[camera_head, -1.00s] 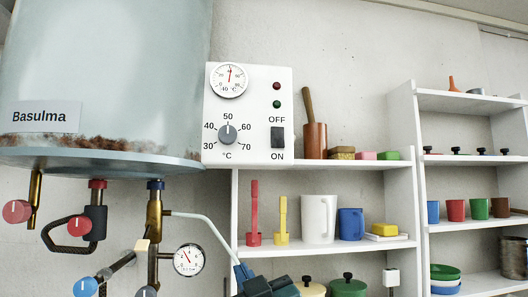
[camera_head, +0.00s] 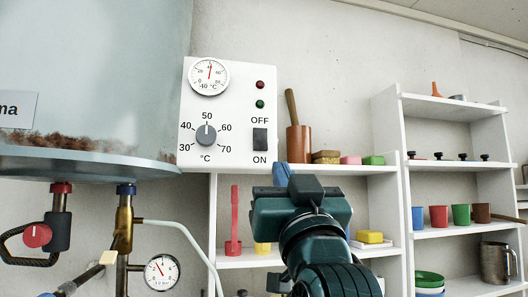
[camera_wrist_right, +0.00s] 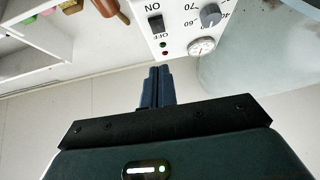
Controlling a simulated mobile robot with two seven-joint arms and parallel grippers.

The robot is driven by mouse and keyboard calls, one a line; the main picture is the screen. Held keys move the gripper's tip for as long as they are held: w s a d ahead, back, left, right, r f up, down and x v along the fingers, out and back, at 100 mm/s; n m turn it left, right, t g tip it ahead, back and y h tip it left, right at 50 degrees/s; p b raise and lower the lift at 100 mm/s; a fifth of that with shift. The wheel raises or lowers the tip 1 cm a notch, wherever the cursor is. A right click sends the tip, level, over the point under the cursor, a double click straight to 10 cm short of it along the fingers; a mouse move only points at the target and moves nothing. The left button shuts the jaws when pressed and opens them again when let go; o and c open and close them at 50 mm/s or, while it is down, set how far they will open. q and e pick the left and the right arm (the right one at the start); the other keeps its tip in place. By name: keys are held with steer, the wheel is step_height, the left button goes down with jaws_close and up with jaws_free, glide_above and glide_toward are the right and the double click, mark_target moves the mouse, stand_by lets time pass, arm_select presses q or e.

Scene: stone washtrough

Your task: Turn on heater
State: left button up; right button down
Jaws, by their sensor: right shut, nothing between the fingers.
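The heater is a large grey-blue tank (camera_head: 90,70) with a white control panel (camera_head: 190,110) at its right. The panel carries a black ON/OFF rocker switch (camera_head: 260,140), a grey temperature dial (camera_head: 206,135), a round thermometer (camera_head: 209,76), and a red and a green lamp. Which way the rocker is pressed is too small to tell. My right gripper (camera_head: 282,173) is shut and empty, its blue fingertips below and right of the switch, apart from it in the picture. In the right wrist view the shut fingers (camera_wrist_right: 157,86) point toward the panel, with the switch (camera_wrist_right: 155,24) beyond them.
White shelves (camera_head: 385,170) hold a brown mortar (camera_head: 299,139), colored blocks, jugs and cups to the right of the panel. Pipes with red and blue fittings and a pressure gauge (camera_head: 161,272) hang under the tank. The wall above the shelves is bare.

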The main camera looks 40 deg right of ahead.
mark_target(261, 142)
steer(key=p+x, duration=0.1)
steer(key=x, duration=0.3)
steer(key=f+p+x, duration=0.1)
steer(key=p+x, duration=0.1)
steer(key=x, duration=0.2)
steer(key=w+p+x, duration=0.1)
steer(key=x, duration=0.3)
steer(key=shift+w+d+f, duration=0.1)
steer(key=shift+d+f, duration=0.2)
steer(key=shift+w+d+f+p, duration=0.15)
steer(key=shift+w+d+p, duration=0.15)
steer(key=shift+w, duration=0.2)
arm_select(q)
steer(key=shift+s+a+r+g+y, duration=0.3)
steer(key=shift+a+r+g, duration=0.2)
steer(key=shift+a+r, duration=0.1)
